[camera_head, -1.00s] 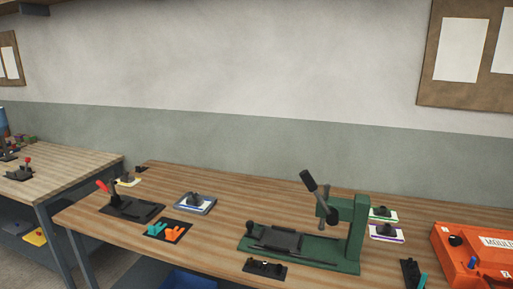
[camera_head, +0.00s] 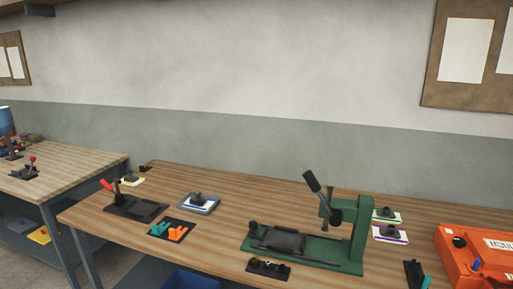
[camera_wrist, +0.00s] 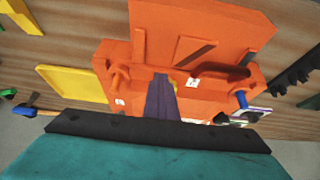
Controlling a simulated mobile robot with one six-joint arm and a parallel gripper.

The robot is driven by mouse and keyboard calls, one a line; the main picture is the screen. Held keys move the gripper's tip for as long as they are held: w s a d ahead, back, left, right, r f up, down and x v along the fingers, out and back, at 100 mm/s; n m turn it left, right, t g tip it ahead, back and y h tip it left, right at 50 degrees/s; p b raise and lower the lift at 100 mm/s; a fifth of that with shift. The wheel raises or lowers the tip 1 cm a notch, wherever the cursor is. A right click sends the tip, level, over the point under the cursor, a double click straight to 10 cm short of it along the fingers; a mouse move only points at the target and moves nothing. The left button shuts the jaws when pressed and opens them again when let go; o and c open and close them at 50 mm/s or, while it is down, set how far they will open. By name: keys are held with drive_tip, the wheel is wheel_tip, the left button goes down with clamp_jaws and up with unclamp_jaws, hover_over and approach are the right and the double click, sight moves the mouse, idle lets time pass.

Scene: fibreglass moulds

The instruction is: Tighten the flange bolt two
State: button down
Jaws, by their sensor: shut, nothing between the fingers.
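An orange mould (camera_head: 480,250) stands at the right end of the near bench in the head view, cut off by the frame edge. It carries a black knob (camera_head: 459,242) and a blue bolt (camera_head: 475,264). In the wrist view the orange mould (camera_wrist: 205,45) fills the upper middle. A blue bolt (camera_wrist: 240,98) is on its right flange and an orange bolt-like part (camera_wrist: 117,78) on its left. Small white labels are too small to read surely. My gripper (camera_wrist: 160,79) is shut and empty in front of the mould; contact cannot be told. It is outside the head view.
A green press (camera_head: 345,230) with a raised black lever stands left of the mould. A red-handled clamp (camera_head: 122,200) and teal and orange pieces (camera_head: 168,230) lie further left. In the wrist view a yellow tray (camera_wrist: 72,84) is left of the mould.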

drive_tip(key=shift+w+a+p, duration=0.25)
drive_tip(key=shift+a+p, duration=0.05)
drive_tip(key=shift+a, duration=0.6)
drive_tip(key=shift+w+a, duration=0.4)
drive_tip(key=shift+a, duration=0.15)
idle(0.6)
drive_tip(key=shift+s+a, duration=0.2)
drive_tip(key=shift+s, duration=0.15)
idle(0.4)
wheel_tip(320, 180, up, 6)
drive_tip(key=p, duration=0.3)
drive_tip(key=shift+p, duration=0.3)
idle(0.4)
drive_tip(key=shift+s+d+r+b, duration=0.15)
drive_tip(key=shift+d+b, duration=0.3)
drive_tip(key=shift+d, duration=0.15)
drive_tip(key=shift+s+d+r+b, duration=0.1)
drive_tip(key=shift+d+r+b, duration=0.1)
drive_tip(key=shift+d+b, duration=0.3)
drive_tip(key=shift+s+d+r+b, duration=0.15)
drive_tip(key=shift+d+b, duration=0.25)
drive_tip(key=shift+d, duration=0.25)
